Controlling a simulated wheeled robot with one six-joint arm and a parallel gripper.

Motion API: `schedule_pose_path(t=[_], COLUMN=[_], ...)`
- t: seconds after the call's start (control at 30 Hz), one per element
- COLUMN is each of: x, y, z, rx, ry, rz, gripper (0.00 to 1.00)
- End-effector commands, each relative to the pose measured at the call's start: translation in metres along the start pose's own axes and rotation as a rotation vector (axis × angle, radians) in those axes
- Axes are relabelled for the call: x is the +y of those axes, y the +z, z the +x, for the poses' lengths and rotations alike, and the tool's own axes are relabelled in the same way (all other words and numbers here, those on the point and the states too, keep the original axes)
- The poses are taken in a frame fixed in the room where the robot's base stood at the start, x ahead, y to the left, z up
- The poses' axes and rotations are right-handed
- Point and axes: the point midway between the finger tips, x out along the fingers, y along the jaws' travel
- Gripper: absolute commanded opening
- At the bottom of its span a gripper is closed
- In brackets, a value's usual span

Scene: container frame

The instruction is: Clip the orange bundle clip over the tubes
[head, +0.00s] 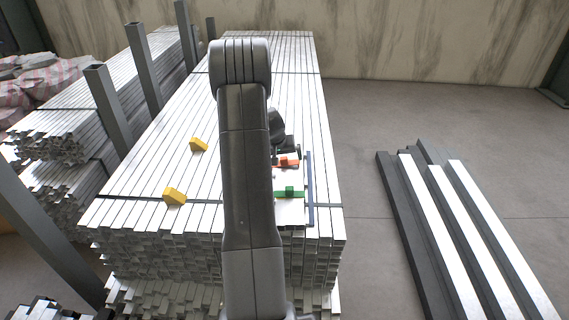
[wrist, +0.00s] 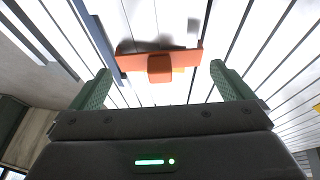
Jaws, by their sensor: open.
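The orange bundle clip (head: 290,162) lies on top of the stacked silver square tubes (head: 165,150), right of my arm in the head view. In the wrist view the clip (wrist: 160,68) is a flat orange bar with a raised block at its middle. It is ahead of my gripper (wrist: 163,82), roughly centred between the two green fingers, which stand wide apart with nothing held. In the head view my gripper is mostly hidden behind my own arm, with a dark part just beyond the clip. The gap between fingers and clip is hard to judge.
A green clip (head: 289,193) lies nearer than the orange one. A blue-grey bar (head: 310,188) runs along their right. Two yellow blocks (head: 175,195) sit on the tubes at left. Grey posts (head: 107,108) stand left of the stack. Loose beams (head: 450,220) lie on the floor right.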

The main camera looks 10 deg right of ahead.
Motion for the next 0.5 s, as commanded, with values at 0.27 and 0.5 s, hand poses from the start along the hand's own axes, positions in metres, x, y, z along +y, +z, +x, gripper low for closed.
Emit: schedule_pose_path(t=[0.27,0.5], x=[0.001,0.001], y=[-0.001,-0.001], z=[0.027,0.027], rx=[0.0,0.0], ry=[0.0,0.0], rz=[0.001,0.001], gripper=[1.0,0.92])
